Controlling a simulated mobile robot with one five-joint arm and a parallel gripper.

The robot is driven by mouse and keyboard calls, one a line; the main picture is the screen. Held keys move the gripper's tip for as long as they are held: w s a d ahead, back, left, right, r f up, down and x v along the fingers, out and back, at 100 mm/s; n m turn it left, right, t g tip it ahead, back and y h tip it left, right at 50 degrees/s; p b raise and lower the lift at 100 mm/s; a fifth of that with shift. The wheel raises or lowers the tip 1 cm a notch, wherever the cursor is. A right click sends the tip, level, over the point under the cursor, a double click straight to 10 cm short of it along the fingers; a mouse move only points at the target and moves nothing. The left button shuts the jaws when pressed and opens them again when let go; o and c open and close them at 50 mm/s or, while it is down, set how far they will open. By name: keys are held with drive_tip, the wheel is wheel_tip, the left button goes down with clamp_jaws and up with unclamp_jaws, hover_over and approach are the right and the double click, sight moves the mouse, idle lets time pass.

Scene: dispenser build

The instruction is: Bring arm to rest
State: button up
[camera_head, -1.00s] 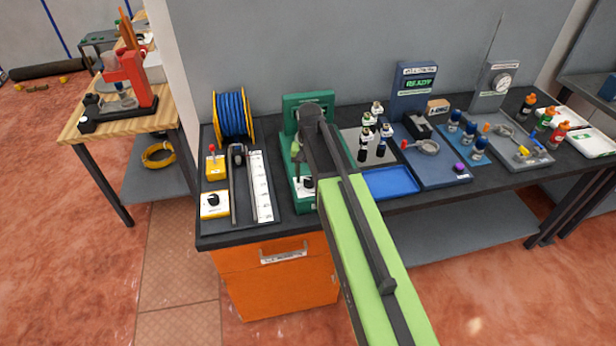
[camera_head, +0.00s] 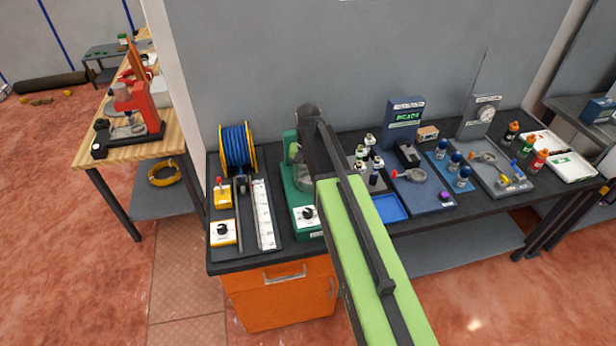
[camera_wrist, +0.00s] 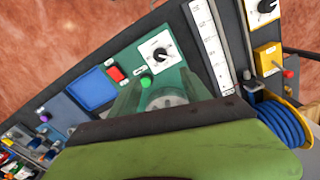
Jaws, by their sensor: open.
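My arm, a lime-green link with a dark bar, reaches from the bottom of the head view up over the bench to a dark joint. My gripper lies beyond the arm's end and is mostly hidden in the head view. In the wrist view my gripper (camera_wrist: 160,92) shows as two finger-like parts, apart, over the green station (camera_wrist: 180,77). A round grey piece (camera_wrist: 168,102) shows between them, with no clear hold on it. The green station (camera_head: 288,185) also shows in the head view, partly behind my arm, with a white dial plate (camera_head: 306,216).
The dark bench (camera_head: 240,264) holds a blue cable spool (camera_head: 237,146), a yellow switch box (camera_head: 222,197), a blue tray (camera_head: 390,209), small bottles and a READY display (camera_head: 404,117). A wooden table (camera_head: 95,152) with a red press (camera_head: 139,104) stands left. Floor is clear in front.

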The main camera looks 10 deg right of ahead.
drive_tip(key=shift+f, duration=0.15)
drive_tip(key=s+f+b, duration=0.2)
drive_tip(key=f+b, duration=0.2)
drive_tip(key=s+f+b, duration=0.2)
drive_tip(key=f+b, duration=0.2)
drive_tip(key=s+a+f+b, duration=0.1)
drive_tip(key=s+f+b, duration=0.1)
drive_tip(key=f+b, duration=0.2)
drive_tip(key=shift+s+f+b, duration=0.2)
drive_tip(key=shift+f+b, duration=0.1)
drive_tip(key=shift+b, duration=0.05)
drive_tip(key=s+f+n+b, duration=0.2)
drive_tip(key=s+n, duration=0.1)
drive_tip(key=s, duration=0.5)
drive_tip(key=shift+s+a+f, duration=0.15)
